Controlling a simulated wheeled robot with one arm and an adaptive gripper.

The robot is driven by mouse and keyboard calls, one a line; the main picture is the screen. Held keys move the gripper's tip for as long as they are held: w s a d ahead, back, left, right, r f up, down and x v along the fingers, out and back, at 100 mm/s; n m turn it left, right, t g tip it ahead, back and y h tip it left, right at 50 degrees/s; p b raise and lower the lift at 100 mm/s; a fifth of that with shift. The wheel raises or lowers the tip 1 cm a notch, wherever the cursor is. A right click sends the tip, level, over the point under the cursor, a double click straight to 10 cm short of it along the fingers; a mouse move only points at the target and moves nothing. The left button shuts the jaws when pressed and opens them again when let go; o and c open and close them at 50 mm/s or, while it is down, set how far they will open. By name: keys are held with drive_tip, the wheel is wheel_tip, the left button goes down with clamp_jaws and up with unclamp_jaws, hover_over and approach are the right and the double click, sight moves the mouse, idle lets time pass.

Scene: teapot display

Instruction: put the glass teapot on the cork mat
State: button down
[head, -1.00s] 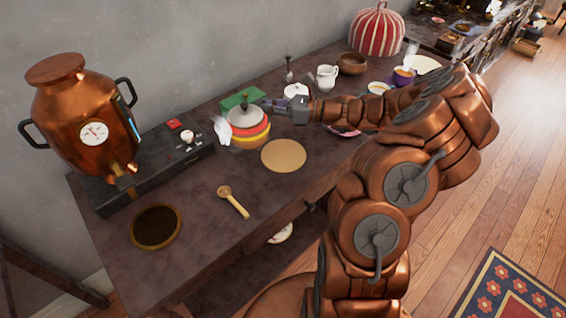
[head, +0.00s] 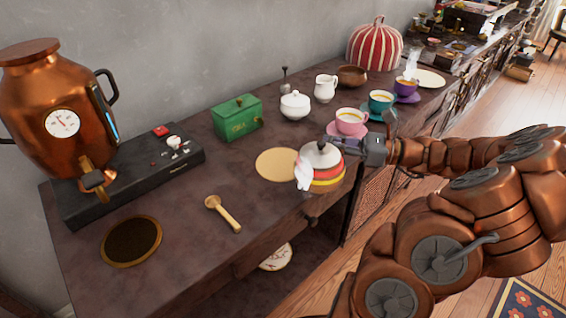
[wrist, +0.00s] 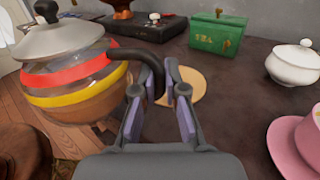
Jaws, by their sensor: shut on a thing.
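The glass teapot (head: 325,181) has red and yellow bands and a grey lid with a dark knob. It is roughly upright, near the table's front edge, right of the cork mat (head: 272,165). The mat is a flat, tan, bare disc, its right edge partly hidden by the teapot. My gripper (head: 341,141) is shut on the teapot's dark handle. In the wrist view the fingers (wrist: 158,98) close around the handle (wrist: 128,52), with the teapot body (wrist: 70,85) at left over the floor and the mat (wrist: 190,82) beyond the fingers.
A green tea tin (head: 238,119) and white sugar bowl (head: 295,106) stand behind the mat. A pink cup (head: 350,121) is close behind my gripper. A wooden spoon (head: 224,214) lies front left. The copper urn (head: 58,115) stands at far left.

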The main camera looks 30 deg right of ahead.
drive_tip(key=w, duration=0.5)
drive_tip(key=w+f, duration=0.1)
drive_tip(key=w, duration=0.4)
drive_tip(key=w+b, duration=0.1)
drive_tip(key=w, duration=0.4)
drive_tip(key=shift+w+a+f, duration=0.2)
drive_tip(key=shift+w+a, duration=0.1)
drive_tip(key=shift+w, duration=0.05)
drive_tip(key=shift+f+b, duration=0.3)
drive_tip(key=shift+f, duration=1.45)
drive_tip(key=shift+f, duration=0.1)
drive_tip(key=c, duration=1.2)
unclamp_jaws()
drive_tip(key=shift+d, duration=0.1)
drive_tip(key=p+v, duration=0.1)
drive_tip(key=v, duration=1)
drive_tip(key=shift+s+d, duration=0.25)
drive_tip(key=shift+s, duration=0.1)
